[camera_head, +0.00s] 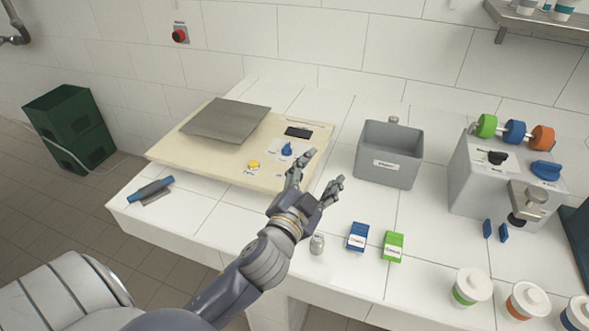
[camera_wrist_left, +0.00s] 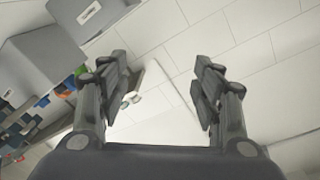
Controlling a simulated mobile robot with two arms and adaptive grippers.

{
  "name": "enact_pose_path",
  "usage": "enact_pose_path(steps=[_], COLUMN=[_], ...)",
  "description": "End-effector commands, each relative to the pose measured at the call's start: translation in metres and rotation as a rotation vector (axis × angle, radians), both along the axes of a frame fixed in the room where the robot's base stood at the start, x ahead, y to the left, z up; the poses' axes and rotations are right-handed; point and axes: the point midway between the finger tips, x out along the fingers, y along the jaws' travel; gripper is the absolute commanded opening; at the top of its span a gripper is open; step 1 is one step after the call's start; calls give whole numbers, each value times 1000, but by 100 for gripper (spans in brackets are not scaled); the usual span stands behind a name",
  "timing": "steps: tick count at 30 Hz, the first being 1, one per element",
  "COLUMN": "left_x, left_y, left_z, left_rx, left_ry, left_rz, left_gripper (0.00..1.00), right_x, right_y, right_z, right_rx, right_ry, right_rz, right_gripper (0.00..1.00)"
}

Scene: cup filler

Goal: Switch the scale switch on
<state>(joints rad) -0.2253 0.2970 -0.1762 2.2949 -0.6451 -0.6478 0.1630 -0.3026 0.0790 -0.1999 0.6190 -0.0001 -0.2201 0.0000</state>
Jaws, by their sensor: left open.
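The scale (camera_head: 200,155) is a low beige box on the white tiled counter, with a grey metal plate (camera_head: 226,120) on top. Its panel carries a blue knob switch (camera_head: 287,150), a yellow button (camera_head: 253,164) and a dark display (camera_head: 298,132). Labels beside the switch are too small to read. My left gripper (camera_head: 318,168) is open and empty, just right of the switch, with one finger near the scale's right edge. I cannot tell whether it touches the scale. In the left wrist view the open fingers (camera_wrist_left: 162,75) show nothing between their tips. My right gripper is not in view.
A grey bin (camera_head: 389,158) stands right of the gripper. Blue (camera_head: 357,237) and green (camera_head: 393,246) boxes and a small metal item (camera_head: 317,244) lie in front. A grey machine (camera_head: 505,175) and lidded cups (camera_head: 472,287) are at right. A blue-grey tool (camera_head: 150,191) lies at left.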

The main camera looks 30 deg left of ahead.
Motion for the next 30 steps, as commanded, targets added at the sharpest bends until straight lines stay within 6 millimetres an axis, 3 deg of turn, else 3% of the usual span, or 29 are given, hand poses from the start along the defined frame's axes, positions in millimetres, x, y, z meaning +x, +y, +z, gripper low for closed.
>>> enact_pose_path(steps=[1,3,6,9,12,16,21,23,26,30], left_x=[11,19,23,21,17,12,18,24,36,54], left_y=[-9,-27,-60,-97,-132,-169,-182,-175,-148,-83], left_z=[28,64,105,130,138,124,75,55,21,-14], left_rx=[70,176,340,518,709,971,1321,1441,1628,1846], left_ry=[-101,-235,-403,-536,-631,-686,-622,-558,-403,-89], left_rz=[-46,-121,-243,-380,-526,-724,-976,-1061,-1185,-1317], left_gripper=[60,60,60,60,60,60,60,60,60,60], right_x=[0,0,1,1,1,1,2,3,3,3], right_y=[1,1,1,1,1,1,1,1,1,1], right_z=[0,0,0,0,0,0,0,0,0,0], right_rx=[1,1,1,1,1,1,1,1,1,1], right_ry=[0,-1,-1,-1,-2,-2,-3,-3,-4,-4], right_rz=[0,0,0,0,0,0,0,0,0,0], right_gripper=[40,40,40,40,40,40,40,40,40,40])
